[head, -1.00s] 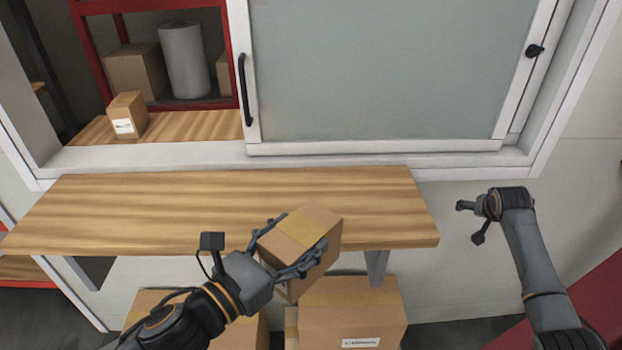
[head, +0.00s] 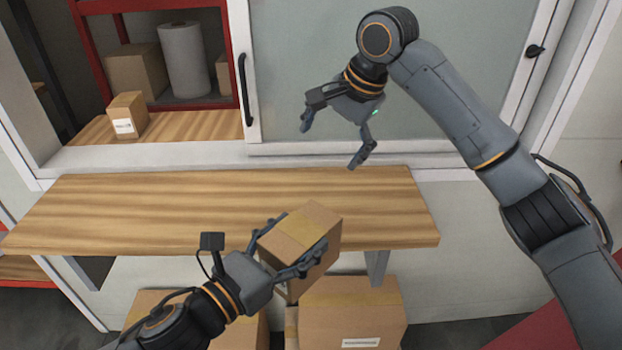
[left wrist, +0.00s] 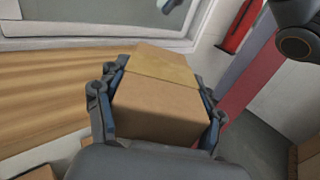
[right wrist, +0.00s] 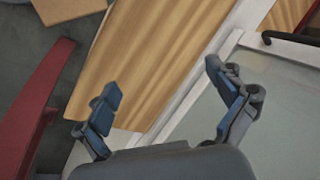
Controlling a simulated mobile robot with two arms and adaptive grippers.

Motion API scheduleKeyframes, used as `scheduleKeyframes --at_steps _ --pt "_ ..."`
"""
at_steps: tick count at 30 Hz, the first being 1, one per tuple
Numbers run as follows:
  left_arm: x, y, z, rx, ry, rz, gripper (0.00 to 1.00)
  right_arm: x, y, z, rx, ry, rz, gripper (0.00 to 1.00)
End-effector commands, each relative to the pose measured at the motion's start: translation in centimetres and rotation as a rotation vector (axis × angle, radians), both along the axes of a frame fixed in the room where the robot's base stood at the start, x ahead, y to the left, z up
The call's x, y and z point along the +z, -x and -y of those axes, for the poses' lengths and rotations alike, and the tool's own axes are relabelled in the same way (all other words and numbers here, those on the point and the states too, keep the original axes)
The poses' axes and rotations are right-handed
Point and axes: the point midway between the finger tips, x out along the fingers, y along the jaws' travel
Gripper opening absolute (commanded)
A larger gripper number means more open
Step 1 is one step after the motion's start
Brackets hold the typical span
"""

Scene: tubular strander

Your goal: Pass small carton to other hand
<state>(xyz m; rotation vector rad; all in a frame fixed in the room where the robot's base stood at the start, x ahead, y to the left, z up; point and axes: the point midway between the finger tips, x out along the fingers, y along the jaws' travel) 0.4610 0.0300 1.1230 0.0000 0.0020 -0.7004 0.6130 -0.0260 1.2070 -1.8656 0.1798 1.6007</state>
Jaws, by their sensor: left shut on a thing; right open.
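The small carton (head: 302,240) is a brown box with a tan tape strip on top. My left gripper (head: 292,246) is shut on it, with one finger on each side. The carton is tilted in the head view and overlaps the front edge of the wooden counter there. The left wrist view shows the carton (left wrist: 162,98) between both finger pads. My right gripper (head: 333,143) is open and empty, above and a little right of the carton in the head view, fingers pointing down. In the right wrist view the gripper (right wrist: 165,95) has nothing between its fingers.
A wooden counter (head: 150,210) runs below a window with a sliding pane (head: 300,60). Another carton with a white label (head: 126,116) stands on the inner ledge. Larger boxes (head: 350,312) are stacked below the counter. The counter top is bare.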

Motion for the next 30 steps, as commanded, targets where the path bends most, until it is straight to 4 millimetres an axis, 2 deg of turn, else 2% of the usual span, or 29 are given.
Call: scheduleKeyframes --at_steps 1,3,6,10,17,30 --pt "0.2 0.0 0.0 -0.001 0.002 0.004 0.16 0.5 2.2 -1.4 0.003 0.039 -0.045 0.94" --pt "0.2 0.0 0.0 -0.001 0.002 0.004 0.16 0.7 5.1 -2.5 -0.012 0.099 -0.115 0.94" --pt "0.2 0.0 0.0 -0.001 0.002 0.004 0.16 0.8 8.6 -3.3 -0.043 0.192 -0.192 0.94" --pt "0.2 0.0 0.0 -0.001 0.002 0.004 0.16 0.7 11.2 -3.3 -0.08 0.278 -0.245 0.94" --pt "0.2 0.0 0.0 -0.001 0.002 0.004 0.16 -0.8 12.1 -3.2 -0.098 0.311 -0.268 0.94" --pt "0.2 0.0 0.0 -0.001 0.002 0.004 0.16 -8.7 12.1 -3.2 -0.097 0.309 -0.267 0.94"
